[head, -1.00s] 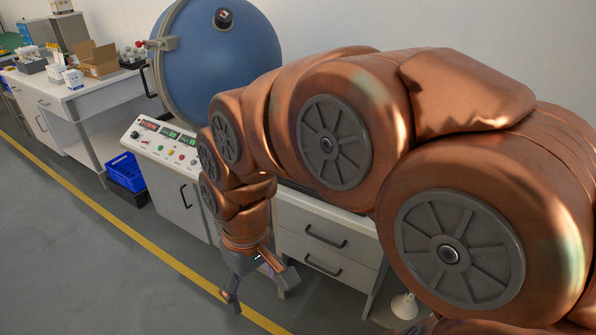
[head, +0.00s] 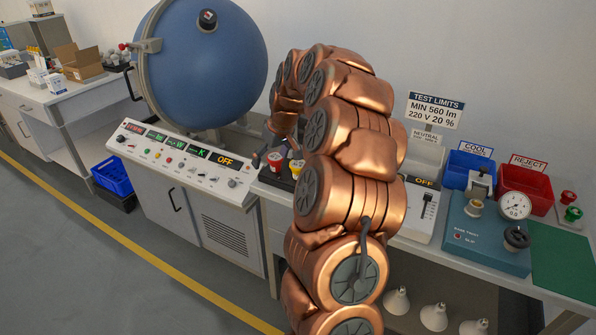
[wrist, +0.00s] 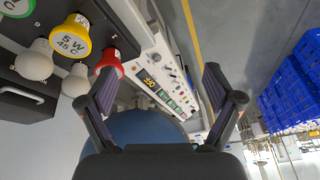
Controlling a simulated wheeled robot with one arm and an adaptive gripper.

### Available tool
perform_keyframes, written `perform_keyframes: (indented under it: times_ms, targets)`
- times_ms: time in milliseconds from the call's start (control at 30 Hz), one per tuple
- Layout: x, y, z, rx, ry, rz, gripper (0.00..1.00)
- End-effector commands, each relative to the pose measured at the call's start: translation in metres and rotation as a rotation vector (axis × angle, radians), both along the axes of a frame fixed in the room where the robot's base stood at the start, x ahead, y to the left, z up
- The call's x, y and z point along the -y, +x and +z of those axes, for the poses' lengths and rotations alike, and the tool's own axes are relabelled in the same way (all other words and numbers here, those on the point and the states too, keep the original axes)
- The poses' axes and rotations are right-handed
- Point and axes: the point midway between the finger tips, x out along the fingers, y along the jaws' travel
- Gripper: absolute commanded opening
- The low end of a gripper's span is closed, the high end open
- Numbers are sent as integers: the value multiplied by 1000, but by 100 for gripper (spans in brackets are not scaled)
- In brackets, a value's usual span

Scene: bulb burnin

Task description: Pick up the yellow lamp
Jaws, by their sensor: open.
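The yellow lamp (wrist: 70,38) shows in the wrist view at left, with a yellow cap marked "5 W 45 C" and a white bulb. It sits in a black rack (wrist: 122,38) between a red-capped lamp (wrist: 108,62) and a green-capped one (wrist: 15,8). In the head view the yellow cap (head: 297,168) shows just left of my arm. My gripper (wrist: 158,74) is open and empty, its fingers apart, with the yellow lamp off to their left. In the head view my gripper is mostly hidden behind my arm.
The control panel (head: 190,162) and blue sphere (head: 210,65) stand to the left. To the right are a blue COOL bin (head: 455,172), a red REJECT bin (head: 527,185) and a blue base tester (head: 483,240). White bulbs (head: 434,316) stand on a lower shelf.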

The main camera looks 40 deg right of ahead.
Motion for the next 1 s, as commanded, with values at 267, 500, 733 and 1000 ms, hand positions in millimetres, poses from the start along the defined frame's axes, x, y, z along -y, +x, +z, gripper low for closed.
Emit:
perform_keyframes:
  times_ms: [267,500,733,1000]
  targets:
    - [110,-4,-29,36,-67,-103,90]
    - [132,-7,-42,35,-81,-122,90]
    - [133,1,-58,38,-82,-123,90]
    - [131,9,-74,34,-80,-122,90]
